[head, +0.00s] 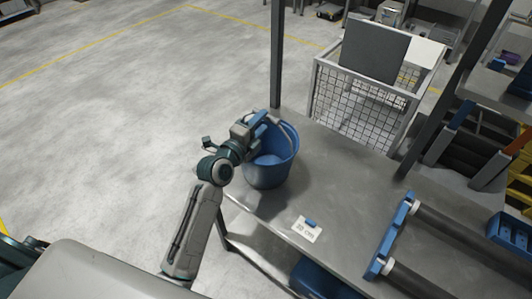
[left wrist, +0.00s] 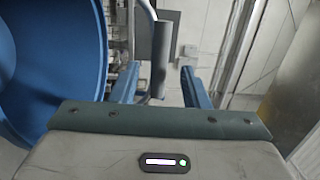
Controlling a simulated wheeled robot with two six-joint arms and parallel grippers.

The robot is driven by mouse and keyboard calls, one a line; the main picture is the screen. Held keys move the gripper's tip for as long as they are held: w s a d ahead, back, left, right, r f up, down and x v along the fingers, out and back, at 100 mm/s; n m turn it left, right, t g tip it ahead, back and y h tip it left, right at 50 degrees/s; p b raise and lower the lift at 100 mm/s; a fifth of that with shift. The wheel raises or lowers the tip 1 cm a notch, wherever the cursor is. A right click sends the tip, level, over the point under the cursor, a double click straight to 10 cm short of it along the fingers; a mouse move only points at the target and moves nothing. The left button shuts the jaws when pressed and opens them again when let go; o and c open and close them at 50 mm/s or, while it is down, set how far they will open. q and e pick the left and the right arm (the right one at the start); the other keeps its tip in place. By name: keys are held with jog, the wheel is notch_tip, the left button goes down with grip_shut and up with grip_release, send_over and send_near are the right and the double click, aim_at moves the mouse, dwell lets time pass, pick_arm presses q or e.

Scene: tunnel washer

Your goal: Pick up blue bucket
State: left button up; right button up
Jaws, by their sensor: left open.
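The blue bucket (head: 268,172) stands upright on the grey workbench (head: 330,165) near its left end. Its inside also fills the left side of the left wrist view (left wrist: 50,65). My left gripper (head: 268,122) is at the bucket's upper rim, above its back left side. In the left wrist view its two blue fingers (left wrist: 158,85) are apart. The grey handle grip (left wrist: 159,60) shows between the fingers in that view, and I cannot tell whether they touch it. My right gripper is not in view.
A blue-ended roller frame (head: 390,237) is at the right. A wire mesh cart (head: 360,95) stands behind. A metal post (head: 277,55) rises behind the bucket. Floor at left is clear.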

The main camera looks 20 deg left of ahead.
pick_arm(q)
jog(key=x, duration=0.1)
jog(key=p+x, duration=0.1)
jog(key=x, duration=0.1)
jog(key=shift+w+a, duration=0.2)
jog(key=shift+w, duration=0.05)
jog(key=shift+w+d+f, duration=0.1)
jog(key=shift+w, duration=0.15)
jog(key=shift+c, duration=0.3)
grip_shut()
